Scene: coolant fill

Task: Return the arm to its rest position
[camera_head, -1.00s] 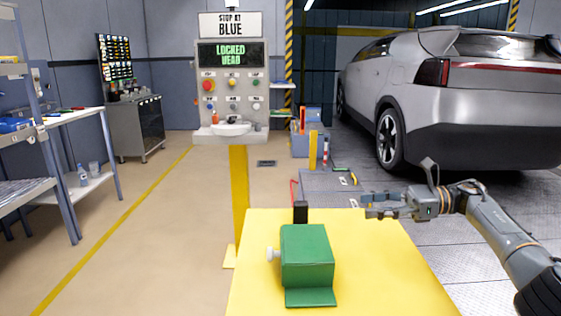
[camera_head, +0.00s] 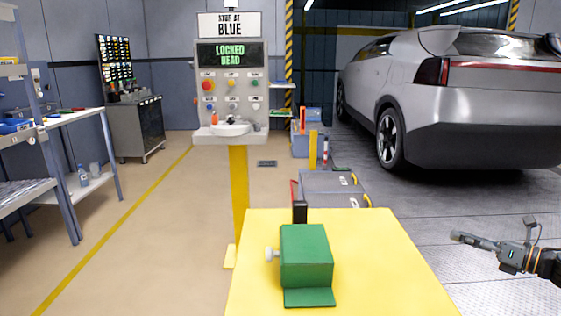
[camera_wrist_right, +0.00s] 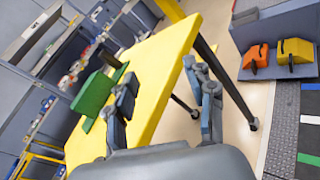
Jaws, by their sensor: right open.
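My right gripper (camera_head: 478,240) is at the right edge of the head view, past the yellow table's right side and apart from it. It is open and empty. In the right wrist view its two fingers (camera_wrist_right: 168,105) stand apart, with the yellow table (camera_wrist_right: 178,62) beyond them. The table also shows in the head view (camera_head: 375,265). A green block-shaped device (camera_head: 306,255) with a pale knob on its left side sits on the table. It also shows in the right wrist view (camera_wrist_right: 93,95), partly behind a finger. My left gripper is not in view.
A control panel (camera_head: 231,95) reading "STOP AT BLUE" and "LOCKED HEAD" stands behind the table. A silver car (camera_head: 470,100) is at the right back. Shelves (camera_head: 60,150) stand at the left. The floor between the table and my right gripper is clear.

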